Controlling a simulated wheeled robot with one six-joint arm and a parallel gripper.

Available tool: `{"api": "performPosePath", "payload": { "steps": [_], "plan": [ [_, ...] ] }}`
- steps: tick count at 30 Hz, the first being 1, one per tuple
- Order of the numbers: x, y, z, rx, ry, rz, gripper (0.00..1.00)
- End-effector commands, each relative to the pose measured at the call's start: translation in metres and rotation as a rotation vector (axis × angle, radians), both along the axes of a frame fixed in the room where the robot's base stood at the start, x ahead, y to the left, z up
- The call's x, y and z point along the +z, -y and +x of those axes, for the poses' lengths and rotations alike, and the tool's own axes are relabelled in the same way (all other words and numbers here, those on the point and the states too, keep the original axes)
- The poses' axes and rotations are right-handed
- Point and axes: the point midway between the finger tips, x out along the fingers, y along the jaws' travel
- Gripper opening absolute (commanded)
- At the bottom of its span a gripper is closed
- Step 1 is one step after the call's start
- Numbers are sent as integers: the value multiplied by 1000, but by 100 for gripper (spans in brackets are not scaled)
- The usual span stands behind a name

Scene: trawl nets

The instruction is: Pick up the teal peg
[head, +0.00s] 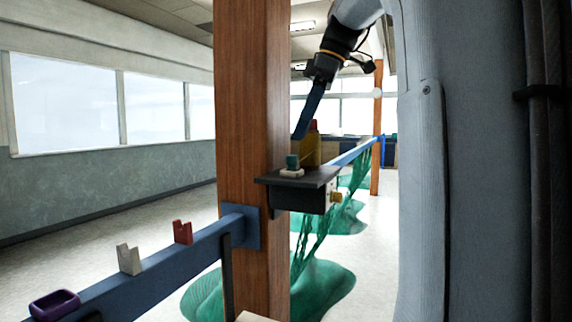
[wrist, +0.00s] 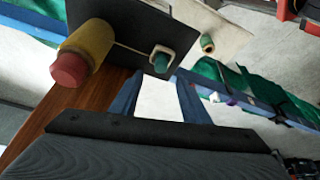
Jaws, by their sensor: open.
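The teal peg (head: 292,161) stands upright in a small white holder (head: 292,173) on a dark shelf (head: 318,179) fixed to a wooden post. In the wrist view the teal peg (wrist: 161,62) and its pale holder lie just beyond my fingertips, in line with the gap between them. My gripper (head: 301,134) has blue fingers and hangs above the shelf, apart from the peg. In the wrist view my gripper (wrist: 159,76) is open, with only bare floor visible between its fingers.
A yellow bottle with a red cap (wrist: 83,52) stands on the shelf near the peg. The wooden post (head: 250,120) is close by. A blue rail (head: 165,262) carries a purple tray, a cream holder and a red holder. Green nets (head: 320,285) hang below.

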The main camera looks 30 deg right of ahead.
Motion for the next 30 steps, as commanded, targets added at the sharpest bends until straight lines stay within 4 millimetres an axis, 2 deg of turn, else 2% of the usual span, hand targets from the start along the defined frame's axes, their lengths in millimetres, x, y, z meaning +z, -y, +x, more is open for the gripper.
{"api": "performPosePath", "payload": {
  "steps": [15, 24, 30],
  "plan": [
    [-57, -15, 9, -6, -2, 1, 42],
    [-62, -18, 11, -4, -2, 0, 42],
    [-62, -18, 11, -4, -2, 0, 8]
  ]
}}
